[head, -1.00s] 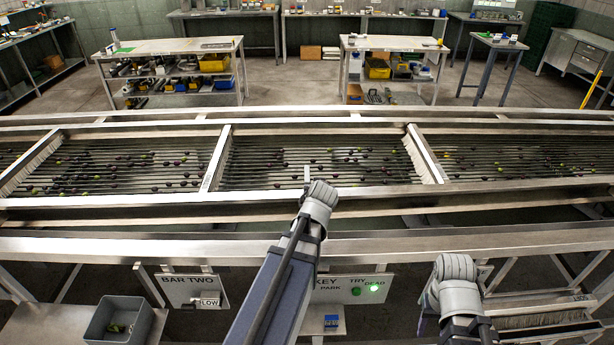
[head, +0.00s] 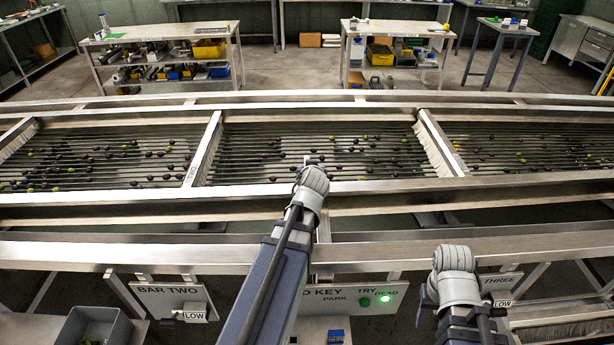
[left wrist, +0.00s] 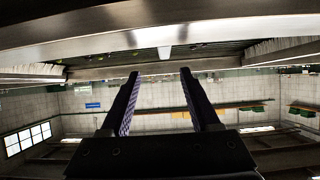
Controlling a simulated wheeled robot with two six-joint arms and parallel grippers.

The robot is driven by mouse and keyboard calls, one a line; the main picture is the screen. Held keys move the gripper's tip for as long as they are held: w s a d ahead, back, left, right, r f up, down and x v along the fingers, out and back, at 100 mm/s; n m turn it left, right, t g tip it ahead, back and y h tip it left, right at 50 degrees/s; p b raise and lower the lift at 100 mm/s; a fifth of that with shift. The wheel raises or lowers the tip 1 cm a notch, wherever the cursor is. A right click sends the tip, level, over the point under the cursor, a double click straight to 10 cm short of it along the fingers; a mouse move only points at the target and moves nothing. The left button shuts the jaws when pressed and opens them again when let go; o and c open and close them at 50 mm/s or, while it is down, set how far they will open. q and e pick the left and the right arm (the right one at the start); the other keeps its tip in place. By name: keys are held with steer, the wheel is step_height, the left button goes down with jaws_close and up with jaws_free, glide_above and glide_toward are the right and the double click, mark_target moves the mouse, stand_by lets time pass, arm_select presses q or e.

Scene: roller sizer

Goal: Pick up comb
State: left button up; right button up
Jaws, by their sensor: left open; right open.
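I cannot surely pick out a single comb. A strip with pale bristles (head: 560,332) shows at the lower right, partly cut off by the frame edge. Bristled dividers (head: 437,150) also stand between the sections of the sizer. My left gripper (head: 309,162) is over the near rail of the sizer's middle section, its fingers mostly hidden behind the wrist. In the left wrist view its two dark fingers (left wrist: 159,74) are apart with nothing held. My right gripper (head: 455,258) is at the lower front rail, left of the bristled strip; its fingers are hidden behind the wrist.
The roller bed (head: 330,150) carries many dark and green olives. Long metal rails (head: 150,254) cross in front. Signs reading BAR TWO (head: 165,291) and THREE (head: 499,282) hang below. A grey bin (head: 88,325) stands lower left. Workbenches (head: 160,38) stand behind.

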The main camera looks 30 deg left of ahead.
arm_select(q)
steer(key=shift+w+f, duration=0.1)
steer(key=shift+f, duration=0.2)
steer(key=shift+a, duration=0.1)
steer(key=b+x, duration=0.2)
steer(key=x, duration=0.1)
steer(key=b+x, duration=0.1)
steer(key=x, duration=0.3)
steer(key=shift+s+a+f+b, duration=0.2)
steer(key=shift+s+b, duration=0.1)
steer(key=shift+b, duration=0.1)
steer(key=shift+w+a+f, duration=0.1)
steer(key=shift+w+a, duration=0.15)
steer(key=shift+w, duration=0.1)
steer(key=shift+s, duration=0.1)
jaws_close()
